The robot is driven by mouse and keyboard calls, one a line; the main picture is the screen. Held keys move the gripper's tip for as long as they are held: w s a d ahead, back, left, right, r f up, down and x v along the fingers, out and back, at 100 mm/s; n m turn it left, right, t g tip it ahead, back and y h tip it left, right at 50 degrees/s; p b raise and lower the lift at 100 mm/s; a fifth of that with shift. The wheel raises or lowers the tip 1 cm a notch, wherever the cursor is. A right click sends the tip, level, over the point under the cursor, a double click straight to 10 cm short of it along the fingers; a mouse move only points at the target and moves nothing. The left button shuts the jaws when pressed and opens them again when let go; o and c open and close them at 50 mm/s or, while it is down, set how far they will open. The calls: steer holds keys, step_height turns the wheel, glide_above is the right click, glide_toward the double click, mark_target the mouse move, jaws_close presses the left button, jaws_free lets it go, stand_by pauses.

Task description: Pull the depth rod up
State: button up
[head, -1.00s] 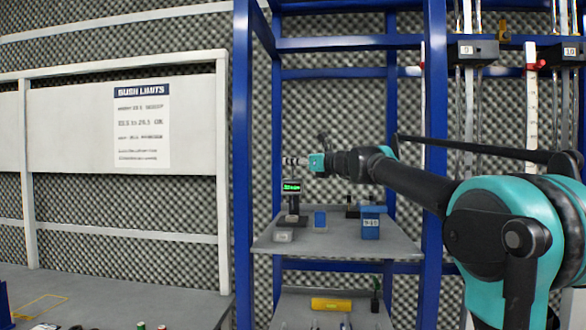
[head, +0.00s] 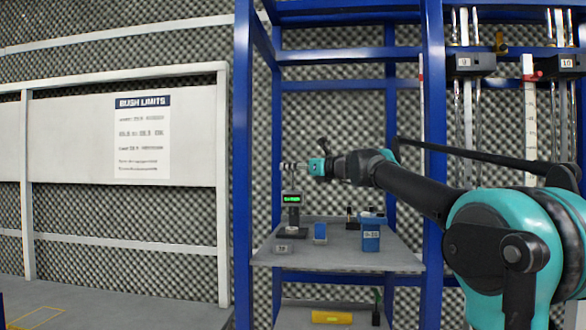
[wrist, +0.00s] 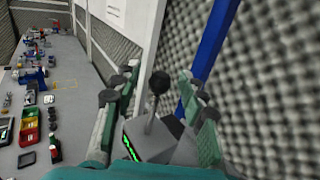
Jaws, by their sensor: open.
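The depth gauge (head: 291,212) stands on the shelf with a lit green display. In the wrist view its grey body (wrist: 158,147) and part of the green display show low in the picture. A rod (wrist: 151,118) rises from the body, topped by a black ball knob (wrist: 159,83). I take this to be the depth rod. My gripper (head: 283,166) is above the gauge in the head view. In the wrist view my gripper (wrist: 165,85) is open, with one finger on each side of the knob in the picture. I cannot tell how far off the knob is.
The shelf (head: 335,260) also holds a small grey block (head: 282,247), a blue block (head: 320,233) and a blue box (head: 370,238). Blue rack posts (head: 432,160) stand around it. A long bench (wrist: 75,80) with several items shows in the wrist view.

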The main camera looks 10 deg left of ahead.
steer(key=v, duration=1.2)
